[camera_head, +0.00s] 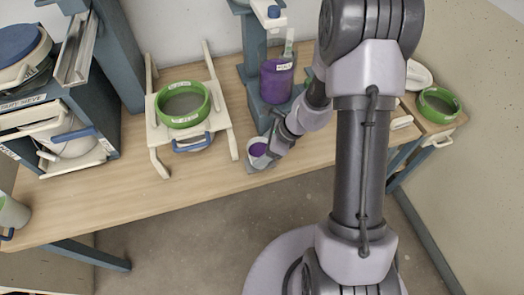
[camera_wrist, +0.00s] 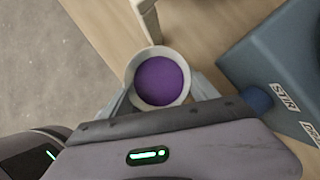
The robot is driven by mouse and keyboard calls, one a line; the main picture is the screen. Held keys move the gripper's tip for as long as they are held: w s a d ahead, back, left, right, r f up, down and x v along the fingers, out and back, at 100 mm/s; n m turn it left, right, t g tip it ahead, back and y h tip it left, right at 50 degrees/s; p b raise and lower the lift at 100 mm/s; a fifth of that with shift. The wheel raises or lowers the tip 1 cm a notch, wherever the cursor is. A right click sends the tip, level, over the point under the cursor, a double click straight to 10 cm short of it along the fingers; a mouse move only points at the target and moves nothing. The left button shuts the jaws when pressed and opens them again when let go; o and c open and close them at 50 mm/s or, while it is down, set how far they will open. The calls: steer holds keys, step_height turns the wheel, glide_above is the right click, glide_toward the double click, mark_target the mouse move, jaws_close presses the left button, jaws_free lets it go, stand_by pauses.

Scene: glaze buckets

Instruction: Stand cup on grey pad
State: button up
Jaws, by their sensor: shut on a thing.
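The cup (camera_head: 258,149) is small and pale, with purple glaze inside. It is near the front edge of the table. In the wrist view the cup (camera_wrist: 132,68) is seen from above, its round rim around the purple surface. My gripper (camera_wrist: 160,94) has one finger on each side of the cup and is shut on it; it also shows in the head view (camera_head: 262,154). The cup looks roughly upright. I cannot tell whether its base touches anything. A small greyish patch shows just below the cup in the head view, but I cannot tell whether it is the grey pad or my finger.
A blue stand (camera_head: 256,96) with a purple container (camera_head: 277,82) is behind the cup. A cream rack (camera_head: 222,98) holding a green-rimmed sieve (camera_head: 183,104) is to the left. A blue shelf unit (camera_head: 112,135) is farther left. Another green ring (camera_head: 439,104) is at the right.

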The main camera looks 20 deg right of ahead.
steer(key=shift+f, duration=0.15)
steer(key=o, duration=1.7)
steer(key=shift+o, duration=0.2)
